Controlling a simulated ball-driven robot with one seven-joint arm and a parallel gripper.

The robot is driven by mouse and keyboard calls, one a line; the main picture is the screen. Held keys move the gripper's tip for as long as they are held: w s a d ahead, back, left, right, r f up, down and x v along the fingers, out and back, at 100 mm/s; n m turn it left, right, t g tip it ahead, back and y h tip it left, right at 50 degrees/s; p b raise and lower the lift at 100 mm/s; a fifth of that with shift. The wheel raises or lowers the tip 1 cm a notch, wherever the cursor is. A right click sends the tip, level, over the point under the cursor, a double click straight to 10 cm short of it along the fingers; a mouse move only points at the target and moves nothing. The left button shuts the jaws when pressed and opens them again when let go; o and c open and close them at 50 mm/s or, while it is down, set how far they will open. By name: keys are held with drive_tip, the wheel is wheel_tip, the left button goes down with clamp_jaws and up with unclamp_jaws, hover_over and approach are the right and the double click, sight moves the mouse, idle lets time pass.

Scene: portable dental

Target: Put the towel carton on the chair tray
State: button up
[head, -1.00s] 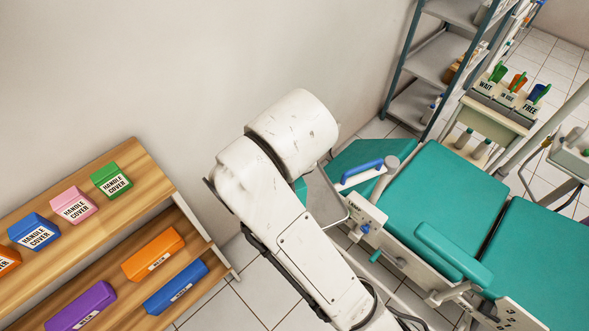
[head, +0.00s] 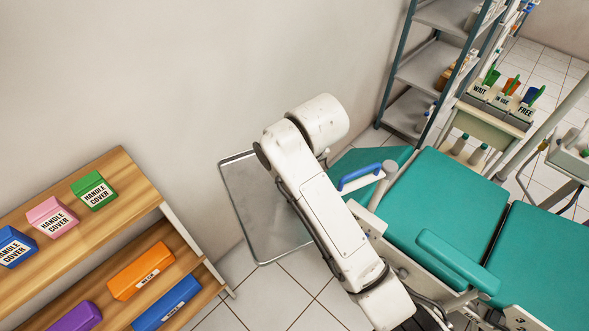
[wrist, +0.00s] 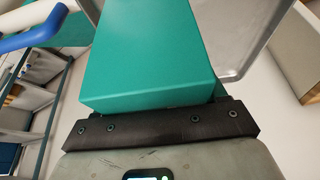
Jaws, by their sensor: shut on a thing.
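A teal box, which I take to be the towel carton (wrist: 145,60), fills the middle of the wrist view. My gripper (wrist: 160,125) is shut on it; only the dark jaw edge shows below the box, and no label is visible. The chair tray (head: 245,205) is a bare grey metal plate beside the chair's upper end in the head view, partly hidden by my arm. Its grey rim also shows to the right of the carton in the wrist view (wrist: 262,35). In the head view my arm hides the gripper and the carton. I cannot tell whether the carton touches the tray.
The teal dental chair (head: 440,195) has a blue handle (head: 360,178) near the tray. A wooden shelf (head: 130,180) at left holds coloured boxes, including a green one (head: 93,190). A grey metal rack (head: 430,70) stands at the back. Wall lies behind the tray.

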drive_tip(key=shift+f, duration=1)
drive_tip(key=shift+s, duration=0.1)
drive_tip(key=o, duration=1.2)
drive_tip(key=shift+f, duration=0.1)
drive_tip(key=shift+c, duration=0.2)
drive_tip(key=v, duration=1.2)
